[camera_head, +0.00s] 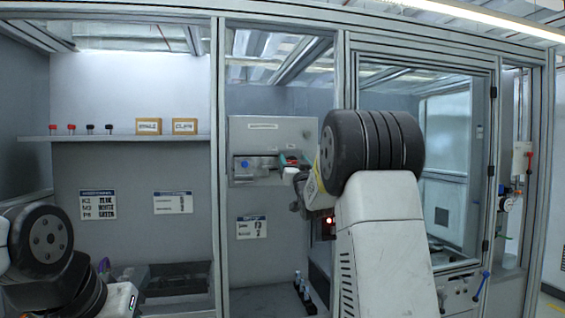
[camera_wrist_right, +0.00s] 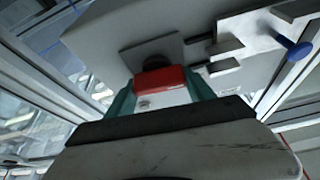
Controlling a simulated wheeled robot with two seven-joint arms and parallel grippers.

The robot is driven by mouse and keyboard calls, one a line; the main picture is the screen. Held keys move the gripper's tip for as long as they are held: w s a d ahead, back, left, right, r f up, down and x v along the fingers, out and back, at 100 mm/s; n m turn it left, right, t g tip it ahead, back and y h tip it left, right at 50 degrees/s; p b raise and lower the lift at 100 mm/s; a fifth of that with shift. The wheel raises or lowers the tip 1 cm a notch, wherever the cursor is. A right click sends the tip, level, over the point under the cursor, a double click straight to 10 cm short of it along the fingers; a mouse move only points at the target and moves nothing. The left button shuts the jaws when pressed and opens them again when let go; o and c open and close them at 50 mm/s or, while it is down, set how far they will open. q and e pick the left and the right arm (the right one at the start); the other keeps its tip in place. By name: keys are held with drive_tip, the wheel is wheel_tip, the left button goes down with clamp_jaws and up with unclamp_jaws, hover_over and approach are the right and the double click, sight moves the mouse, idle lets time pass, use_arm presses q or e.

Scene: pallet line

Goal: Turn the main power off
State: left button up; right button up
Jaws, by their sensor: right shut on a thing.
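A grey control box (camera_head: 268,132) is mounted on the back wall in the middle bay in the head view. A red switch handle (camera_wrist_right: 163,86) on a dark round base sticks out of the box's face in the right wrist view. My right gripper (camera_wrist_right: 163,98) is shut on the red handle, with its teal fingers on either side of it. In the head view my right gripper (camera_head: 290,165) is at the box's lower right, partly hidden by its own wrist. My left arm is at the lower left; its fingers cannot be made out clearly.
A blue knob (camera_head: 245,164) sits on the box left of the right gripper; it also shows in the right wrist view (camera_wrist_right: 294,47). A shelf (camera_head: 115,138) holds small red and black items and two labelled boxes. A framed glass door (camera_head: 455,235) stands to the right.

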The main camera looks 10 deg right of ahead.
drive_tip(key=shift+a+n+y, duration=0.1)
drive_tip(key=shift+n+y, duration=0.3)
drive_tip(key=shift+n, duration=0.6)
drive_tip(key=o, duration=1.4)
drive_tip(key=v, duration=0.8)
